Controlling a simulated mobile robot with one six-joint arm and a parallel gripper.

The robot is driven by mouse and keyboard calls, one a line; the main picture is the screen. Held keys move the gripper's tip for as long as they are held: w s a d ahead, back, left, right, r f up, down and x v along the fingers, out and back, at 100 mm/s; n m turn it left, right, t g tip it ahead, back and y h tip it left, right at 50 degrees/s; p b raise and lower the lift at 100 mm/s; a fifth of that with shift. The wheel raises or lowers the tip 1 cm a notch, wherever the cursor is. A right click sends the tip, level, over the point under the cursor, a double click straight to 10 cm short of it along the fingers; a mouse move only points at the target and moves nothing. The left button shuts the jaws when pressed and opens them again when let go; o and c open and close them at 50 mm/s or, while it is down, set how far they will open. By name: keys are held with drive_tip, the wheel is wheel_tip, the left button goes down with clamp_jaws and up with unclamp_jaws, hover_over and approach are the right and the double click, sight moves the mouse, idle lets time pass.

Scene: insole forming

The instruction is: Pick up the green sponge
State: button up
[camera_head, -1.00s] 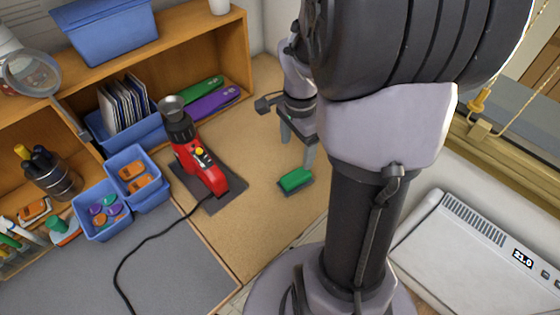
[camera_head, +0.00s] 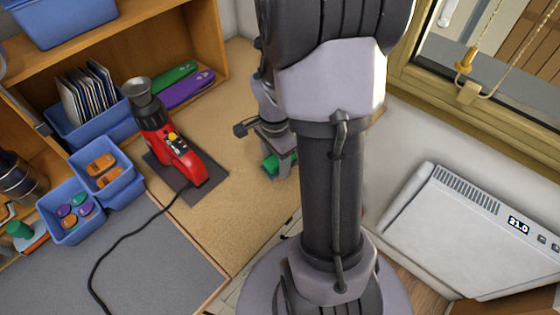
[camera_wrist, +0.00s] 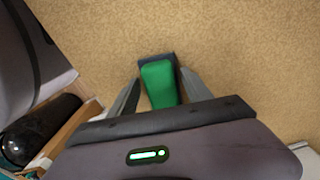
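The green sponge (camera_head: 270,167) has a dark underside and lies on the tan work surface, partly hidden by my gripper (camera_head: 283,160) in the head view. In the wrist view the sponge (camera_wrist: 159,84) lies between the two grey fingers of my gripper (camera_wrist: 160,82). One finger is on each side of it. The left finger appears to have a narrow gap to the sponge; the right finger is very close to it. The gripper looks open around the sponge, and I see no sign of lifting.
A red machine (camera_head: 170,145) stands on a dark mat left of my gripper, with a black cable. Blue bins (camera_head: 70,232) and a wooden shelf (camera_head: 206,45) are farther left and behind. A white heater (camera_head: 450,220) is at the right. Bare tan surface lies between the mat and my gripper.

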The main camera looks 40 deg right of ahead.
sight(277, 162)
drive_tip(key=c, duration=0.9)
drive_tip(key=shift+r+p, duration=0.3)
drive_tip(key=shift+r, duration=0.2)
drive_tip(key=r, duration=0.1)
drive_tip(key=r+p, duration=0.1)
drive_tip(key=shift+s+a+r, duration=0.2)
drive_tip(key=shift+s+r, duration=0.2)
drive_tip(key=s+a, duration=0.1)
drive_tip(key=s, duration=0.2)
drive_tip(key=s+a, duration=0.1)
drive_tip(key=s, duration=0.2)
drive_tip(key=s+a, duration=0.2)
drive_tip(key=s, duration=0.1)
drive_tip(key=shift+s, duration=0.1)
drive_tip(key=shift+s+a+f+b, duration=0.15)
drive_tip(key=shift+s+b, duration=0.1)
drive_tip(key=shift+b, duration=1)
drive_tip(key=shift+s+a+b, duration=0.1)
drive_tip(key=shift+s+b, duration=0.25)
drive_tip(key=shift+b, duration=0.6)
drive_tip(key=shift+s+a+r+b, duration=0.3)
drive_tip(key=shift+s+b, duration=0.1)
drive_tip(key=shift+s, duration=0.15)
drive_tip(key=shift+s+a+r+b, duration=0.25)
drive_tip(key=shift+s+b, duration=0.2)
drive_tip(key=shift+s, duration=0.15)
drive_tip(key=shift+s+a+r+b, duration=0.2)
drive_tip(key=shift+s+a+b, duration=0.15)
drive_tip(key=shift+s, duration=0.2)
